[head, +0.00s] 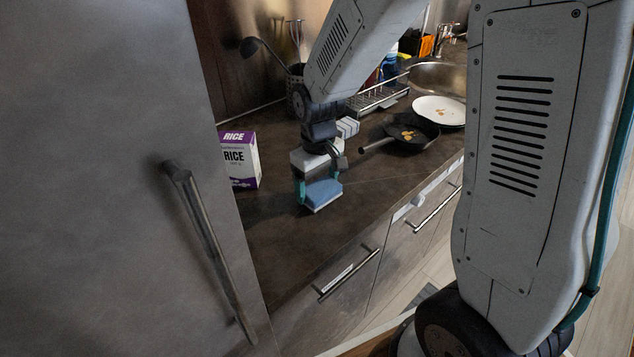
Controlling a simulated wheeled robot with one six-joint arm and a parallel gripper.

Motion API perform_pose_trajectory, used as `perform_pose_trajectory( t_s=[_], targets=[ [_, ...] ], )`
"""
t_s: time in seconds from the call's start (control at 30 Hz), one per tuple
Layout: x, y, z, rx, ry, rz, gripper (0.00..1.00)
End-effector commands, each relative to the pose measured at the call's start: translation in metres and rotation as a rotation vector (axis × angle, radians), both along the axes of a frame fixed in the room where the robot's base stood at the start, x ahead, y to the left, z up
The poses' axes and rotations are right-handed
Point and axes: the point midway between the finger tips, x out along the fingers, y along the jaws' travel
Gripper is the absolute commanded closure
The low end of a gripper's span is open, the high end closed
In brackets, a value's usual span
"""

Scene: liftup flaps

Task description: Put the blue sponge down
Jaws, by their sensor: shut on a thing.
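The blue sponge (323,192) is between the fingers of my gripper (318,190), with a pale layer along its lower edge. My gripper points down and is shut on the sponge over the dark countertop (275,235), near its front edge. I cannot tell whether the sponge touches the counter or is slightly above it. Part of the sponge is hidden behind the gripper's fingers and body.
A rice box (240,159) stands left of my gripper. A black pan (409,133) with food bits and a white plate (440,110) lie to the right, by the sink (437,78). A tall grey door (100,200) borders the left. Counter in front is clear.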

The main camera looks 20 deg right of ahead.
Motion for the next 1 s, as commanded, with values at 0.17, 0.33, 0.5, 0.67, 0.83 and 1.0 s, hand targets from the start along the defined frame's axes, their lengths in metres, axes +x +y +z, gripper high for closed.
perform_pose_trajectory(
  t_s=[0.17,0.33,0.5,0.67,0.83,1.0],
  targets=[
    [0.0,0.0,-0.003,0.0,0.0,0.0,0.03],
    [0.0,0.0,-0.003,0.0,0.0,0.0,0.0],
    [0.0,0.0,0.003,0.001,-0.002,0.0,0.0],
    [0.0,0.0,0.029,0.0,-0.004,0.0,0.0],
    [0.001,0.0,0.067,0.001,-0.005,0.0,0.0],
    [0.0,0.0,0.099,0.0,-0.003,0.0,0.0]
  ],
)
